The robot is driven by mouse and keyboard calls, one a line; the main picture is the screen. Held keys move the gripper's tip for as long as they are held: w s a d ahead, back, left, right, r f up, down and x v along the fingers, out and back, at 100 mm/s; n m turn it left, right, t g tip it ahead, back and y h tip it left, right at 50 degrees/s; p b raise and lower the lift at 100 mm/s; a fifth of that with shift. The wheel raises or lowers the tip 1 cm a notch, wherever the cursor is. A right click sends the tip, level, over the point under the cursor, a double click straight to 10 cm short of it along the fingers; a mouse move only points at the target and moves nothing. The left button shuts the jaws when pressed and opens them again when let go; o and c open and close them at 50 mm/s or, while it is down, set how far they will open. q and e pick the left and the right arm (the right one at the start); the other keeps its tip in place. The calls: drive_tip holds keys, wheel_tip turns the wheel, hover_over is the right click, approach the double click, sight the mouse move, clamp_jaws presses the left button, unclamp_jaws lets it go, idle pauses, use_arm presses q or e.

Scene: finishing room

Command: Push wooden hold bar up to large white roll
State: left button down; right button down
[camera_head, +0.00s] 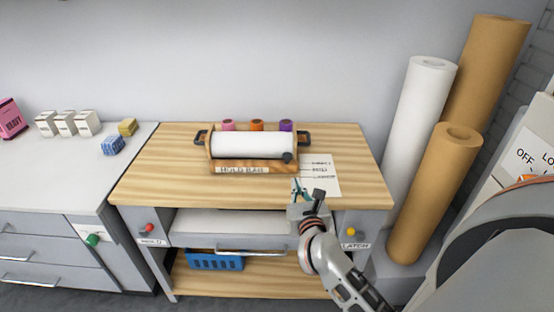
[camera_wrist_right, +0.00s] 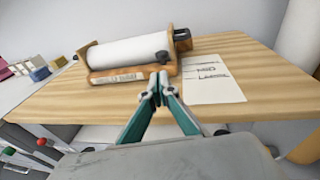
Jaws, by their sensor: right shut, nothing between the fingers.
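The large white roll (camera_head: 252,145) lies sideways in a wooden holder on the bench; it also shows in the right wrist view (camera_wrist_right: 125,51). The wooden hold bar (camera_head: 240,169), with a "HOLD BAR" label, runs along the front of the roll; it also shows in the right wrist view (camera_wrist_right: 115,77). I cannot tell whether bar and roll touch. My right gripper (camera_head: 297,184) is shut and empty, in front of the bar's right end; its teal fingers (camera_wrist_right: 157,84) appear just before that end in the right wrist view. My left gripper is not in view.
A written paper sheet (camera_head: 320,176) lies right of the holder on the wooden bench (camera_head: 160,178). Pink, orange (camera_head: 256,125) and purple spools stand behind the roll. Tall white (camera_head: 418,110) and brown rolls (camera_head: 432,195) stand at the right. The bench's left part is clear.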

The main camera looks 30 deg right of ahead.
sight(288, 157)
drive_tip(key=x, duration=1.3)
drive_tip(key=shift+w+d, duration=0.2)
drive_tip(key=shift+w, duration=0.05)
drive_tip(key=shift+x, duration=1.3)
drive_tip(key=shift+d+r, duration=0.15)
drive_tip(key=shift+r, duration=0.05)
drive_tip(key=shift+s, duration=0.15)
